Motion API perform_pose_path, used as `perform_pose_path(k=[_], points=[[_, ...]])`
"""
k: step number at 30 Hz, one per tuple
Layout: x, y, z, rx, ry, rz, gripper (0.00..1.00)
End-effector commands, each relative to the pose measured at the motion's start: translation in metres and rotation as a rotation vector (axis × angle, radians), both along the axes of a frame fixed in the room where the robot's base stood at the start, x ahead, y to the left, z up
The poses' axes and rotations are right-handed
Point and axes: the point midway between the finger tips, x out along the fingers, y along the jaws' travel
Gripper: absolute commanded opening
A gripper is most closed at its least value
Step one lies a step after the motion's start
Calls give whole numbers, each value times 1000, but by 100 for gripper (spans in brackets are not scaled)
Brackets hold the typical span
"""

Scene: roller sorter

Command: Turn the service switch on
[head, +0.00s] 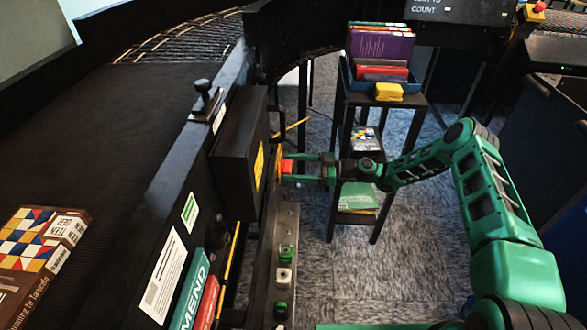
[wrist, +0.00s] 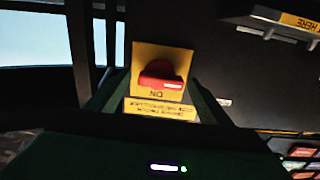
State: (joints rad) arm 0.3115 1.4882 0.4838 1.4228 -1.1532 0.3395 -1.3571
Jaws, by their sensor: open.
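The service switch is a red knob (wrist: 161,76) on a yellow plate (wrist: 146,55) in the wrist view. Lettering below the knob reads ON upside down, above a yellow label strip (wrist: 160,109). The knob's bar lies roughly crosswise, with a white mark towards its right end. In the head view the red knob (head: 287,167) shows at the side of a black box. My gripper (head: 299,167) is level with it, pointing left. Its green fingers are open, one on each side of the knob in the wrist view (wrist: 160,88). Contact cannot be told.
The black box (head: 240,150) is fixed to the conveyor's side rail. Below it a metal strip (head: 285,235) carries several small buttons. A black stand (head: 340,115) with books in a blue bin (head: 368,84) stands behind my gripper. Books lie on the conveyor (head: 110,120).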

Motion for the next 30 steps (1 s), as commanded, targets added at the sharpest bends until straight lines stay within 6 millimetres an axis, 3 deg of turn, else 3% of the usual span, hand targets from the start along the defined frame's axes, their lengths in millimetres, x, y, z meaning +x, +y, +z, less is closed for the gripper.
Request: perform_pose_path(k=[2,7,20,30], points=[[0,0,0,0,0,0,73],[0,0,0,0,0,0,33],[2,-1,1,2,62,-3,32],[3,-1,1,12,315,-6,32]])
